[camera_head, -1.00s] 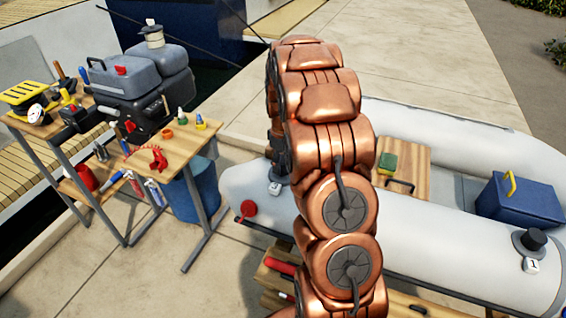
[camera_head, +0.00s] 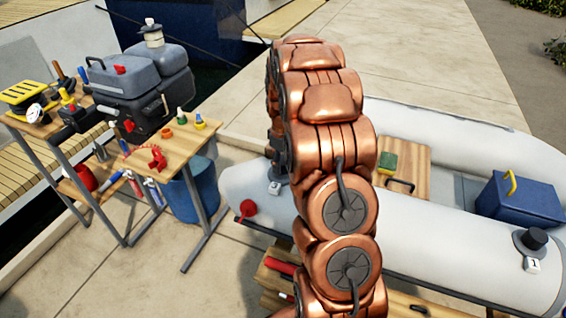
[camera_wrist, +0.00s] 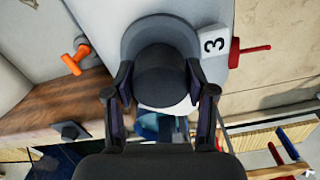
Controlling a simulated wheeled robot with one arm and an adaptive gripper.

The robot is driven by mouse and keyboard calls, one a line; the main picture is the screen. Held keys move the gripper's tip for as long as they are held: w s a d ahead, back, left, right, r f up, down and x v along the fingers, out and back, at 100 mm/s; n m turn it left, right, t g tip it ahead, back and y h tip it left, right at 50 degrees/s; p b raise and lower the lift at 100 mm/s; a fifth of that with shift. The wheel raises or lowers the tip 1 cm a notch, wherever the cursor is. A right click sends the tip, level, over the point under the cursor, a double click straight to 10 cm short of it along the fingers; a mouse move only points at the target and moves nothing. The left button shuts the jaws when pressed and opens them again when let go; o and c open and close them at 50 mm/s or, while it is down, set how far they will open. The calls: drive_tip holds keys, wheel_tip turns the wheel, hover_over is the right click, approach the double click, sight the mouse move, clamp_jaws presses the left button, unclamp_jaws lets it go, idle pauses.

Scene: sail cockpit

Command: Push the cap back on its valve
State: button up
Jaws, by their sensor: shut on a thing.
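A dark round cap (camera_wrist: 166,76) is between the two fingers of my gripper (camera_wrist: 158,82) in the wrist view, and the gripper is shut on it. The cap lies over a grey round valve base (camera_wrist: 135,38) on the pale boat tube, beside a white label with a 3 (camera_wrist: 213,43). I cannot tell whether the cap is seated or held just above the valve. In the head view my copper arm hides most of the gripper and this cap; a small white label (camera_head: 274,188) shows beside them. Another valve with a dark cap (camera_head: 535,239), labelled 1, is at the right.
The grey inflatable boat (camera_head: 430,235) holds a blue box (camera_head: 520,202) and a green-and-yellow sponge (camera_head: 388,161) on a wooden seat. A red fitting (camera_head: 248,208) is on the tube's left end. A workbench (camera_head: 190,141) with an outboard motor (camera_head: 135,90) and tools stands at left.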

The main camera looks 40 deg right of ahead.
sight(283, 160)
drive_tip(key=shift+f, duration=0.6)
idle(0.4)
drive_tip(key=o, duration=0.8)
drive_tip(key=shift+r, duration=0.1)
drive_tip(key=shift+r+p, duration=0.7)
drive_tip(key=shift+r, duration=4.7)
